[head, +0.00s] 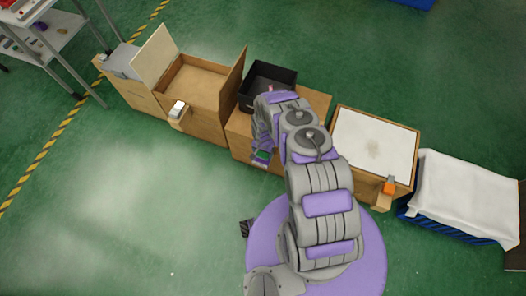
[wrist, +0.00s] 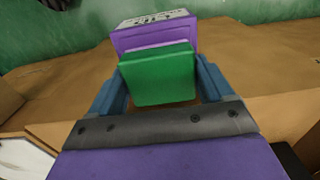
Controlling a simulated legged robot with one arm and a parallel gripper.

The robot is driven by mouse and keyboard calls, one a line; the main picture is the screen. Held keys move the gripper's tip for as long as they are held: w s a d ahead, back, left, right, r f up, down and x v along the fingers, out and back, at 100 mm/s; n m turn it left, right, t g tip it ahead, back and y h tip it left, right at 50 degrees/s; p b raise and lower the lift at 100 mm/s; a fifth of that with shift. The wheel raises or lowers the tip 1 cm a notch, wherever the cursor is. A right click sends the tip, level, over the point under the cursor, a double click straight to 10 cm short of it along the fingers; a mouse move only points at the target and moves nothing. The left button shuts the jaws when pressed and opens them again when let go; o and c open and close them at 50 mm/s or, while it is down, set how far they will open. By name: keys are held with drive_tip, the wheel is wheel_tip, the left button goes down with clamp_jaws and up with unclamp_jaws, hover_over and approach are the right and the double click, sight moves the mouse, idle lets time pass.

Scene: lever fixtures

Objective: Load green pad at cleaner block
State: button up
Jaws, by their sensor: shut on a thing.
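In the wrist view, a green pad (wrist: 158,75) sits between the two blue fingers of my gripper (wrist: 160,88), which is shut on it. A purple block (wrist: 155,35) with a white labelled top is directly behind the pad, perhaps the cleaner block. I cannot tell whether the pad touches it. In the head view, the green pad (head: 262,154) shows at my gripper (head: 262,157), above the front edge of the middle wooden box. My arm covers part of that area.
A black open tray (head: 262,88) stands on the middle wooden box (head: 238,130). An open wooden box (head: 195,82) with raised flaps is to the left. A white-topped box (head: 370,143) with an orange part is to the right, beside a cloth-covered blue crate (head: 465,190). The green floor in front is clear.

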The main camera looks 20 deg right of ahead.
idle(0.5)
drive_tip(key=shift+r+p, duration=1.75)
drive_tip(key=shift+r, duration=1.75)
